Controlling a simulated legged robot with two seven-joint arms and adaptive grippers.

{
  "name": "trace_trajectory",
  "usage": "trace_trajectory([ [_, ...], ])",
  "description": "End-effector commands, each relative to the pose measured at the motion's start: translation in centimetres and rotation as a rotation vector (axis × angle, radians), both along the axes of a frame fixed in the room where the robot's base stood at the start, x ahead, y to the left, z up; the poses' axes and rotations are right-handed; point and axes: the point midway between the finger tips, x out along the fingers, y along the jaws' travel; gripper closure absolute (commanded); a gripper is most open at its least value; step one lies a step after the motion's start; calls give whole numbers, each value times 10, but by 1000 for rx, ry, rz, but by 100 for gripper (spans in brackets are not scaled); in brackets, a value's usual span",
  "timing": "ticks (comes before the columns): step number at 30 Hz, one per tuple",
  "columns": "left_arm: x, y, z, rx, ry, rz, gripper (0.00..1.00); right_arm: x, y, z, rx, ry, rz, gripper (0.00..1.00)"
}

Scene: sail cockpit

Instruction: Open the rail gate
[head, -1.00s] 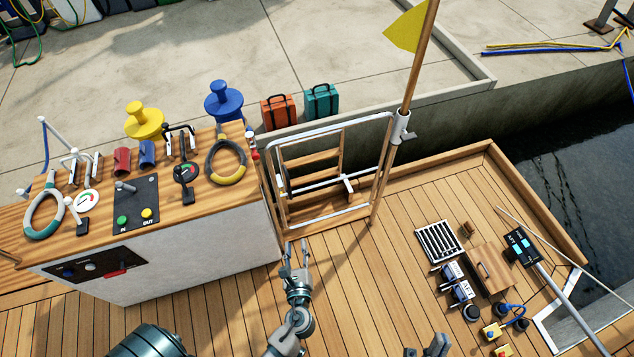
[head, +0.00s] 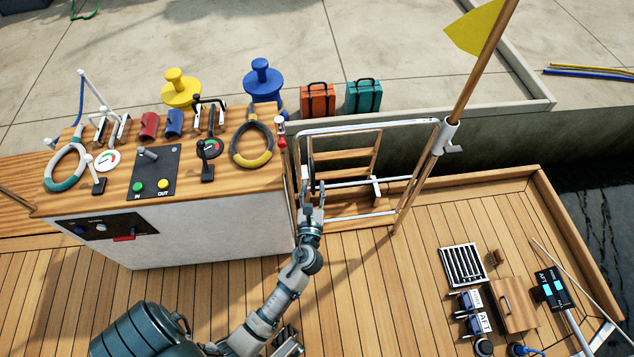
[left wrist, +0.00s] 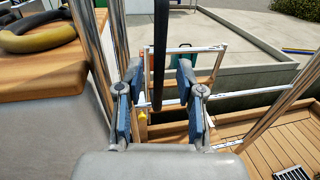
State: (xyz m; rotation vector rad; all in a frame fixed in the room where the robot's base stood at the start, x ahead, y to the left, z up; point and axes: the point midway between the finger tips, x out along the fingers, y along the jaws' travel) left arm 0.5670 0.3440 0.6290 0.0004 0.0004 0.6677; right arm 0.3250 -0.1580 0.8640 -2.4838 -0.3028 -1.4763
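The rail gate (head: 370,123) is a white tubular frame with a crossbar, between the console and the flag post; it looks closed across the gap. A red-tipped white fitting (head: 281,130) stands at the console's right end. My left gripper (head: 312,190) is at the gate's lower left part, beside the crossbar. In the left wrist view the fingers of my left gripper (left wrist: 163,105) are apart. A dark upright bar (left wrist: 161,50) shows between them; whether they touch it I cannot tell. A grey part at the head view's bottom edge may be my right gripper.
The wooden console (head: 222,165) with levers and winch handles stands close left of the gate. The flag post (head: 470,90) rises at its right. Beyond are the dock and two cases. A grating (head: 462,265) and a wooden box (head: 513,303) are on the deck at right.

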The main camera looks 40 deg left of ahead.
Motion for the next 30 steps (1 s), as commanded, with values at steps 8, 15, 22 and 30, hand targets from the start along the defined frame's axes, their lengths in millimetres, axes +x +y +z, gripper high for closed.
trace_trajectory([
  [8, 16, 9, 2, 4, 0, 0, 63, 3, 0, -2, 4, -2, -1, 100],
  [15, 16, 9, 2, 5, 0, 0, 65, 4, 0, 1, 7, -9, -4, 100],
  [22, 16, 11, 1, 1, 0, -2, 100, 4, -1, 1, 2, -11, -5, 100],
  [30, 17, 11, 1, 3, 1, 0, 100, 3, 0, 1, 3, -10, -3, 100],
])
